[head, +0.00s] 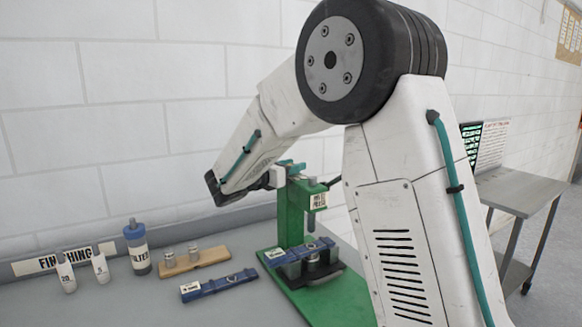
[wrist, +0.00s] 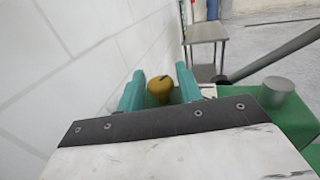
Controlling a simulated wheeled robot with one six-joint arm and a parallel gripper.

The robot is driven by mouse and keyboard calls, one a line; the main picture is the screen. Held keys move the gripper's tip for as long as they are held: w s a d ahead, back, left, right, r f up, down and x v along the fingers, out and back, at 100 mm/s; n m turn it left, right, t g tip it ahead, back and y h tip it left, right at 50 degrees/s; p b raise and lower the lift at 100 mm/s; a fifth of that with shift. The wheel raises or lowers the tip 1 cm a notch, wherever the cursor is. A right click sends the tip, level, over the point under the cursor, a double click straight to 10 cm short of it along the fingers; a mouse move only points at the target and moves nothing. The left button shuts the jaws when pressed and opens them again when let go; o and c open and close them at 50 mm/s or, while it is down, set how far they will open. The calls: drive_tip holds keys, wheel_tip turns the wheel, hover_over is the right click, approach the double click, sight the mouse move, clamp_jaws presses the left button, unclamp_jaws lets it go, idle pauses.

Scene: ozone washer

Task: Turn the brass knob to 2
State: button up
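The brass knob (wrist: 160,88) shows in the wrist view as a rounded, yellow-brown cap with a small dark mark on top. My gripper (wrist: 160,82) has its two teal fingers one on each side of the knob. They look open, with a narrow gap at the right; contact on the left is unclear. In the head view my gripper (head: 289,168) is at the top of the green press (head: 292,208), and the knob cannot be made out there. No number scale is legible around the knob.
A blue-and-black fixture (head: 308,262) sits on the press base. Left of it are a blue bar (head: 218,285), a wooden block with metal pieces (head: 195,262), a filter bottle (head: 137,248) and two white bottles. A wall is close behind. A metal table (head: 520,190) stands at right.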

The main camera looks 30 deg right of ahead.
drive_tip(key=c, duration=0.5)
drive_tip(key=shift+c, duration=0.2)
drive_tip(key=shift+m+g, duration=0.4)
drive_tip(key=shift+g, duration=0.2)
drive_tip(key=m+g, duration=0.2)
drive_tip(key=g, duration=0.2)
drive_tip(key=shift+m+h, duration=0.3)
drive_tip(key=shift+m+g+y, duration=0.6)
drive_tip(key=shift+m+g, duration=1.3)
drive_tip(key=shift+g, duration=1.3)
drive_tip(key=o, duration=0.9)
